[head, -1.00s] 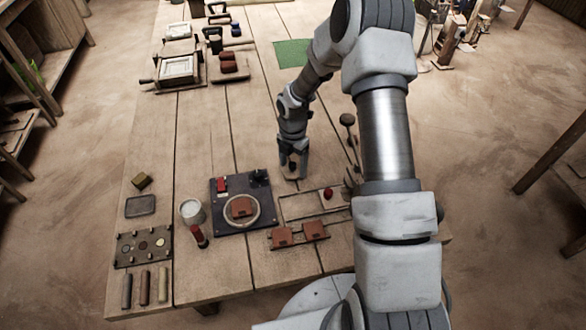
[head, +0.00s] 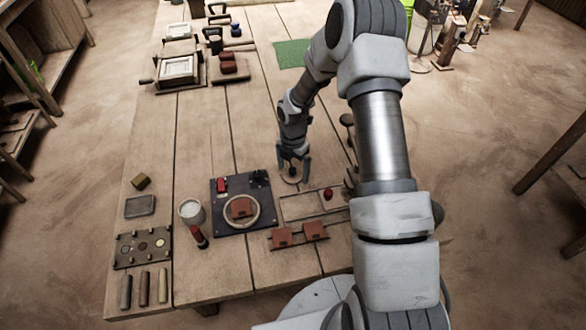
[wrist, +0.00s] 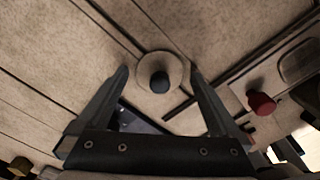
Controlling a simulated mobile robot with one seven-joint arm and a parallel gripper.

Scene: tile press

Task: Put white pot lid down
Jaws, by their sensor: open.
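The white pot lid (wrist: 146,65), a pale round disc with a dark knob (wrist: 160,82), lies flat on the wooden table. In the head view the lid (head: 291,179) is small and partly hidden by my gripper. My gripper (head: 293,167) is open above the lid. In the wrist view its fingers (wrist: 159,74) stand wide apart, one to each side of the lid, with clear space between them and the knob. The white pot (head: 192,212) stands to the left, beside the dark press plate.
The dark plate (head: 218,198) with a ring and a brown tile lies left of the lid. A frame with a red knob (head: 328,194) is close on the right; the knob also shows in the wrist view (wrist: 262,104). Bare table (head: 210,130) lies behind and left.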

